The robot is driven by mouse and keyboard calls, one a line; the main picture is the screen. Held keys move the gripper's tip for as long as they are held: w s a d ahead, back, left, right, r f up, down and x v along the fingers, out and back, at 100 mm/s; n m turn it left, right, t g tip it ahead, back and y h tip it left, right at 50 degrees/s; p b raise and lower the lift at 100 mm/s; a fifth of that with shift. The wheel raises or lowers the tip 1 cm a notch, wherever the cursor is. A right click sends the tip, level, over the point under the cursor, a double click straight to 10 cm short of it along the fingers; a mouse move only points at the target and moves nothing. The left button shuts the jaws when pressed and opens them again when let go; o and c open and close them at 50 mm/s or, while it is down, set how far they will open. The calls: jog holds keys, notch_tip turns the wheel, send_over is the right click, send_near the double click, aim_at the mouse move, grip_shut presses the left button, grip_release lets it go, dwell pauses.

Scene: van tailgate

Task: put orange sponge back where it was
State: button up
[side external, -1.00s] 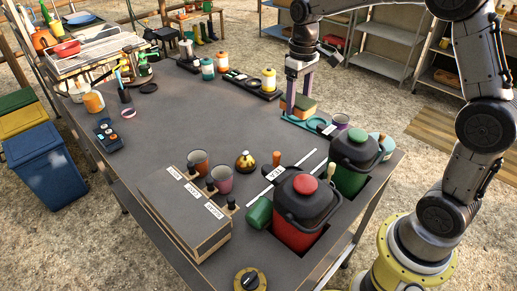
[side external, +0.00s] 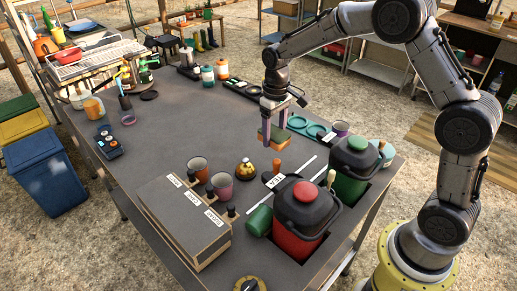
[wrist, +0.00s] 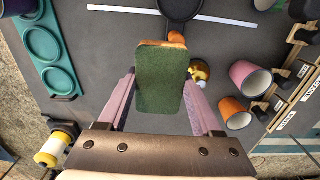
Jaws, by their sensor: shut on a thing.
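The orange sponge (side external: 276,135) has a green scouring side. My gripper (side external: 275,130) is shut on it and holds it over the grey table top. In the wrist view the sponge (wrist: 160,82) shows its green face between my gripper's two pinkish fingers (wrist: 162,105), with a thin orange edge at its far end. The gap between sponge and table is hard to judge. A teal tray with round recesses (wrist: 49,47) lies to the left in the wrist view, and the tray (side external: 299,122) is just right of my gripper in the side view.
A brass-coloured round object (side external: 245,169), two cups (side external: 222,184) and a grey box with labels (side external: 180,225) stand in front. Red-lidded (side external: 300,210) and green (side external: 353,165) bins stand right.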

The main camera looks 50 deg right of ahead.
send_over(259, 156)
notch_tip(259, 156, down, 6)
jog(key=shift+f, duration=1.8)
jog(key=o, duration=1.3)
jog(key=shift+f, duration=0.15)
